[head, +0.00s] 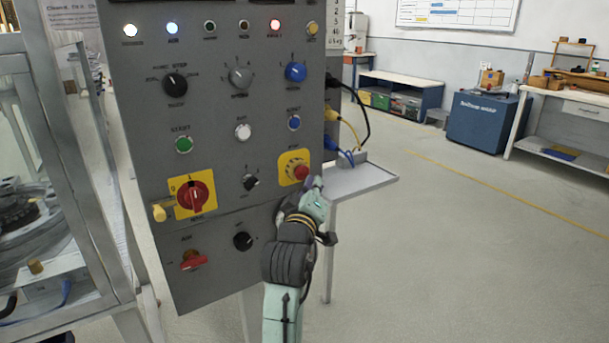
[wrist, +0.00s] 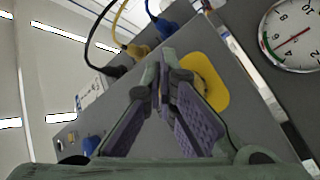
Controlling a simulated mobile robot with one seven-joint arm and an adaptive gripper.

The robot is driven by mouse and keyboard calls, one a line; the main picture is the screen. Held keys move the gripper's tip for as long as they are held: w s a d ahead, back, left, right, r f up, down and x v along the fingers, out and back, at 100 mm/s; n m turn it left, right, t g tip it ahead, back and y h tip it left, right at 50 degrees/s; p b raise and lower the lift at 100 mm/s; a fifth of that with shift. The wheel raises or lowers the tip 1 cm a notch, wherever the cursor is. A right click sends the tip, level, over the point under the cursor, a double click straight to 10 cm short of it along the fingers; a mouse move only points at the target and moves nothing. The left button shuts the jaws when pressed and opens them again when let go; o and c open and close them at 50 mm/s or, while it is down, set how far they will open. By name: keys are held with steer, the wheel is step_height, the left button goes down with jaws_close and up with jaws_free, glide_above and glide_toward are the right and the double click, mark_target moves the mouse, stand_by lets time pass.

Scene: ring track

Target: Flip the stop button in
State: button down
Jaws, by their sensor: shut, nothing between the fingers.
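The stop button (head: 301,173) is a red knob on a square yellow plate (head: 287,166) at the right edge of the grey control panel (head: 222,200). My gripper (head: 316,185) is at the panel's right edge, just below and right of the red knob in the head view. I cannot tell whether it touches the knob. In the wrist view the shut fingers (wrist: 164,72) are empty and overlap the yellow plate (wrist: 215,85). The red knob is hidden behind them there.
A red rotary switch on yellow (head: 193,196) and several knobs and lamps cover the panel. A small shelf (head: 355,180) with cables juts out right of the gripper. A round gauge (wrist: 293,32) shows in the wrist view. The floor to the right is open.

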steer(key=shift+w+a, duration=0.1)
steer(key=shift+w, duration=0.05)
steer(key=shift+w+a, duration=0.15)
steer(key=shift+w, duration=0.05)
steer(key=shift+w+a, duration=0.3)
steer(key=shift+w, duration=0.15)
stand_by(0.9)
steer(key=shift+s+p, duration=0.15)
steer(key=shift+p, duration=0.15)
steer(key=shift+s+d, duration=0.55)
steer(key=shift+s, duration=0.1)
steer(key=s+d, duration=0.1)
steer(key=s, duration=0.1)
steer(key=s+d+p, duration=0.1)
steer(key=s+d, duration=0.1)
stand_by(0.4)
